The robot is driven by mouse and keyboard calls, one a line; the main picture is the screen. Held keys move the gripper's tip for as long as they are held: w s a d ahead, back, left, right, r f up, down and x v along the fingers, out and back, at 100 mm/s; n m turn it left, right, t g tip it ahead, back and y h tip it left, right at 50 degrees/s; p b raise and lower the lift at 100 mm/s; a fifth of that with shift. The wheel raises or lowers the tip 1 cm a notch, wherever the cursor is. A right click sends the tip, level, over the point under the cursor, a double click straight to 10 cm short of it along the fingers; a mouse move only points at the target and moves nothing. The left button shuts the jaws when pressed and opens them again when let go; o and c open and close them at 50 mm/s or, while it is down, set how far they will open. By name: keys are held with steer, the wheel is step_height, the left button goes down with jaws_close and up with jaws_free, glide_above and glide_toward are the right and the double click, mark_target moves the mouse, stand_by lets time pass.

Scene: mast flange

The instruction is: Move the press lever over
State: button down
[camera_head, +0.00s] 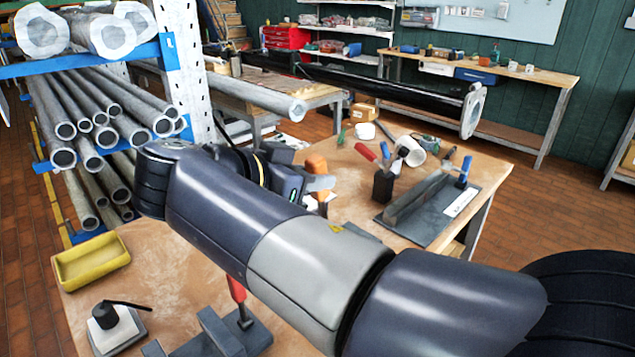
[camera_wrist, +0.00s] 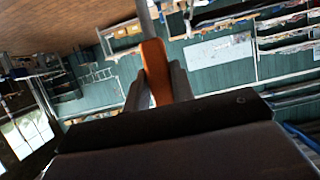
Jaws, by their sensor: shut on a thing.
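The press lever shows as an orange grip (camera_head: 316,164) just past the end of my arm in the head view. My gripper (camera_head: 318,184) is shut on this grip, with a grey finger across its near side and orange showing above and below. In the wrist view the orange grip (camera_wrist: 155,72) stands between the two fingers of my gripper (camera_wrist: 158,88). A thin grey rod runs on from the grip to the top edge of that view. My arm hides most of the press body in the head view.
The workbench (camera_head: 365,190) carries a yellow tray (camera_head: 92,262), a red-handled clamp (camera_head: 237,290), a black tool holder (camera_head: 383,187) and a grey plate with an angle bar (camera_head: 425,205). A rack of pipes (camera_head: 100,125) stands close on the left.

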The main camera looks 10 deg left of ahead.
stand_by(0.4)
steer(key=c, duration=1.2)
jaws_free()
steer(key=shift+s+a, duration=0.1)
steer(key=v, duration=1)
steer(key=shift+s+a, duration=0.25)
steer(key=shift+s, duration=0.05)
steer(key=shift+r, duration=0.1)
steer(key=x, duration=1.1)
steer(key=shift+r, duration=0.1)
